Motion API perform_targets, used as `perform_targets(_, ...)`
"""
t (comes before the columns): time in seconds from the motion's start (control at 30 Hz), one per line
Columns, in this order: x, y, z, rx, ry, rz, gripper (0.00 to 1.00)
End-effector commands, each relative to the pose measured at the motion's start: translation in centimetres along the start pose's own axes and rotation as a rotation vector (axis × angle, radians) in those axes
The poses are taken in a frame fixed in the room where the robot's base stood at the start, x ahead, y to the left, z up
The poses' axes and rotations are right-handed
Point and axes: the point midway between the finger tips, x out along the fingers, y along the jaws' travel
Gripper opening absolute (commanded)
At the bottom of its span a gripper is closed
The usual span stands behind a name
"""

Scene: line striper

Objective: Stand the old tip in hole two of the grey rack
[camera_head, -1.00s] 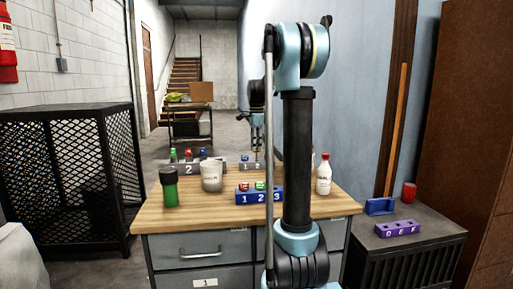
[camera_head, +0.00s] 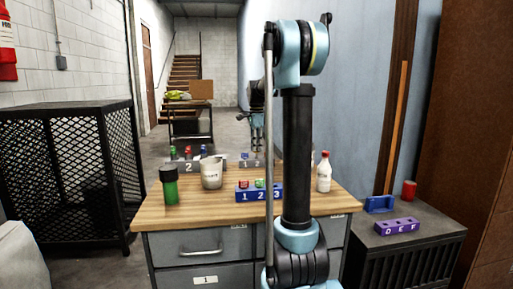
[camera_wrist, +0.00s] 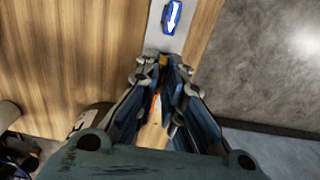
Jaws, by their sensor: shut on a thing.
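My gripper (camera_wrist: 172,72) is shut in the wrist view. A small yellow-orange piece (camera_wrist: 162,61) shows at its fingertips; the fingers hide most of it, so I cannot tell its full shape. The fingertips are over or at the near part of a light grey rack (camera_wrist: 157,30). A blue piece with a white arrow (camera_wrist: 171,16) stands farther along that rack. In the head view a grey numbered rack (camera_head: 257,165) is at the back of the bench, below my gripper (camera_head: 258,148). Whether the held piece touches the rack is hidden.
A purple rack (camera_head: 397,227) is on the right cabinet.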

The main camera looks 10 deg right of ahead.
Motion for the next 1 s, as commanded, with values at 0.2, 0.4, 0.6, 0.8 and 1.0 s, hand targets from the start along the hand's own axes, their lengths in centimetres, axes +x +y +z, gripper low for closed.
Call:
perform_targets(0.2, 0.01, -0.01, 0.00, 0.000, 0.000, 0.000, 0.00)
perform_targets(0.4, 0.01, -0.01, -0.01, 0.000, 0.000, 0.000, 0.00)
perform_targets(0.6, 0.15, -0.01, -0.01, 0.000, 0.000, 0.000, 0.00)
perform_targets(0.8, 0.52, -0.02, -0.01, 0.000, 0.000, 0.000, 0.00)
perform_targets(1.0, 0.95, -0.02, -0.02, 0.000, 0.000, 0.000, 0.00)
